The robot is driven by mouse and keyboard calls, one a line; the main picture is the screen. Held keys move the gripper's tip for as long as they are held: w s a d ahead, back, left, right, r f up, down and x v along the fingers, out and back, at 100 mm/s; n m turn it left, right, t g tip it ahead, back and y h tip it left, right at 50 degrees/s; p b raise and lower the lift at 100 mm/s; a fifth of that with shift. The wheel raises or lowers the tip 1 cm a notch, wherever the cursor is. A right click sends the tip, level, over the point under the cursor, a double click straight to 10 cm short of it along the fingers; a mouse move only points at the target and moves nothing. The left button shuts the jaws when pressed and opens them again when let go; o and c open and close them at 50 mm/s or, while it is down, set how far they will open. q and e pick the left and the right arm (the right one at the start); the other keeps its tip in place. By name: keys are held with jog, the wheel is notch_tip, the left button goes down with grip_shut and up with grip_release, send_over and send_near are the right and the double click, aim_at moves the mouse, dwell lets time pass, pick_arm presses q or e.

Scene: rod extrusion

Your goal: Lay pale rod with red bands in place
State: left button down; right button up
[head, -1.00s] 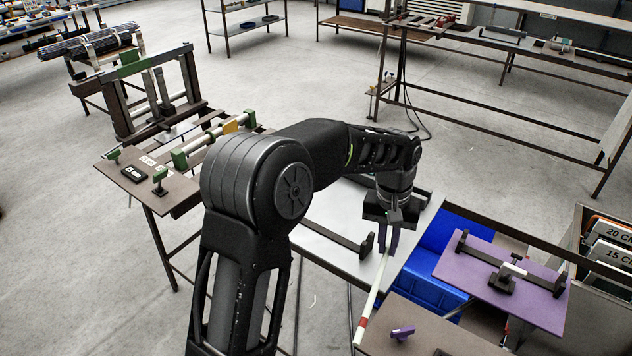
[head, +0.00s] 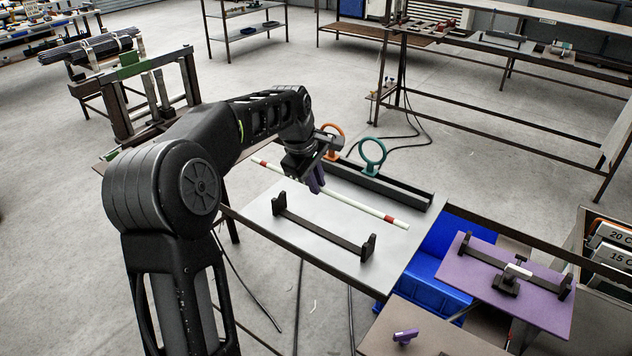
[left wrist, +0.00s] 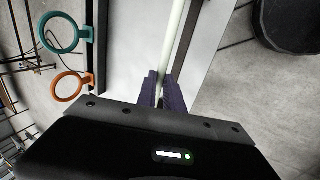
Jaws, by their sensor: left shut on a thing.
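The pale rod with red bands (head: 362,209) slants across the view above the grey table, one band near each end. My left gripper (head: 316,186) is shut on it near its middle, with purple fingers. In the left wrist view the pale rod (left wrist: 176,38) runs up from between the fingers (left wrist: 163,92). A black rack (head: 322,227) with an upright post at each end is on the grey table, on the near side of the rod and roughly parallel to it. The rod appears raised, apart from the posts. My right gripper is in neither view.
A dark channel (head: 392,187) lies along the far table edge, near a teal ring (head: 373,153) and an orange ring (head: 334,130). A purple board (head: 480,254) with another black stand and a blue bin (head: 432,268) are at the right. Bare grey surface (head: 262,207) surrounds the rack.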

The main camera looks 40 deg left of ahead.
pick_arm(q)
jog(key=shift+f+b, duration=3.05)
jog(key=shift+f, duration=1.25)
jog(key=c, duration=1.4)
grip_release()
jog(key=b+v, duration=0.1)
jog(key=v, duration=0.6)
jog(key=shift+s+r, duration=0.15)
jog(key=shift+r, duration=0.2)
